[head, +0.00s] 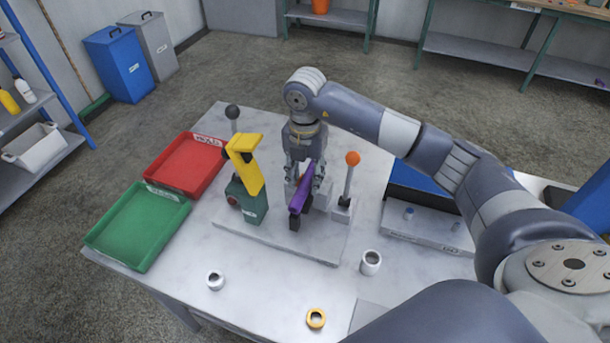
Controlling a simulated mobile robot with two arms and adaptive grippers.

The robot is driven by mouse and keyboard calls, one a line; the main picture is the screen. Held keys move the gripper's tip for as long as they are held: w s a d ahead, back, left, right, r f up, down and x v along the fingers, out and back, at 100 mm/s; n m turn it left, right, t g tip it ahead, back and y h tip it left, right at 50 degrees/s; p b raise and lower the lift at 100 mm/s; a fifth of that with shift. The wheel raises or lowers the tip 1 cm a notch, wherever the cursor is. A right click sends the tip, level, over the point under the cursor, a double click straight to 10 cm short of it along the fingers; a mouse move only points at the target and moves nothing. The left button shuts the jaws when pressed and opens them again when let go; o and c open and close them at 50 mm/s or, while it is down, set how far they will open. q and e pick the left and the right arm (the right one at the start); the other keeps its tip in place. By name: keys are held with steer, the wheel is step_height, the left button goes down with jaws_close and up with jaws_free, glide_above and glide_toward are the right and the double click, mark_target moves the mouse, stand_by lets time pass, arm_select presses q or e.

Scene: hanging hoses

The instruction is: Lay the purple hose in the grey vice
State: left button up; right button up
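The purple hose (299,201) is a short purple piece, tilted, over the fixture plate in the middle of the table. My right gripper (305,184) points down at it from above, with a finger on either side of its upper part. I cannot tell whether the fingers press on it. Grey blocks (322,196), which seem to belong to the grey vice, stand close around the hose; a dark block is at its near end. Whether the hose rests in the jaws is hidden. My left gripper is not in view.
A green block (252,203) with a yellow angled part (246,164) stands just left. A lever with an orange knob (352,159) stands right, a dark-knobbed one (232,112) behind.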

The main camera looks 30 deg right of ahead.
mark_target(305, 181)
stand_by(0.3)
steer(key=shift+w+r, duration=0.1)
steer(key=shift+r, duration=0.2)
step_height(305, 181, up, 11)
steer(key=shift+r, duration=0.15)
stand_by(0.5)
